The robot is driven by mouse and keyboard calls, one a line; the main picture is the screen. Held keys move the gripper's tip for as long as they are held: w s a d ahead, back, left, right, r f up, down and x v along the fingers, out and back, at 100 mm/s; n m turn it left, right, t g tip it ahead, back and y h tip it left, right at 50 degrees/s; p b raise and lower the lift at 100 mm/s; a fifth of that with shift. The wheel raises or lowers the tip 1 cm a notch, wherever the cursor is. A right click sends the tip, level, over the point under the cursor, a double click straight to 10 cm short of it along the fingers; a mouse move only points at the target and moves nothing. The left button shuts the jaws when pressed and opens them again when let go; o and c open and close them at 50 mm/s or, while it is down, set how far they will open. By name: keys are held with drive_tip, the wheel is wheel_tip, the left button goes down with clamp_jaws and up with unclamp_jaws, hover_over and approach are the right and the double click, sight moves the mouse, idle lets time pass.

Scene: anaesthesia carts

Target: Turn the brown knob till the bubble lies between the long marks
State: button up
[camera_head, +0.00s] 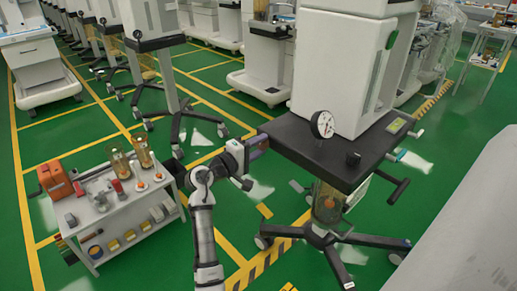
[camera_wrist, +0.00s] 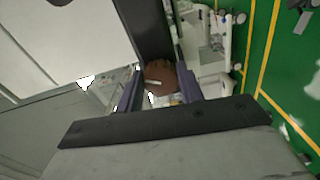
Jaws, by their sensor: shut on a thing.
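The brown knob (camera_wrist: 160,75) shows in the wrist view, round with a ribbed edge and a pale line on its face. It sits between the two purple-grey fingers of my gripper (camera_wrist: 159,90), which is shut on it. In the head view my gripper (camera_head: 257,146) is at the left edge of the cart's dark top (camera_head: 292,132), and the knob cannot be made out there. I cannot make out the bubble or the long marks in either view.
A low white trolley (camera_head: 125,205) with jars and boxes stands left of my arm.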

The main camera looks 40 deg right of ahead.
idle(0.3)
drive_tip(key=o, duration=1)
drive_tip(key=shift+a, duration=0.1)
drive_tip(key=s+a+b, duration=0.1)
drive_tip(key=a, duration=1.2)
drive_tip(key=shift+a, duration=0.35)
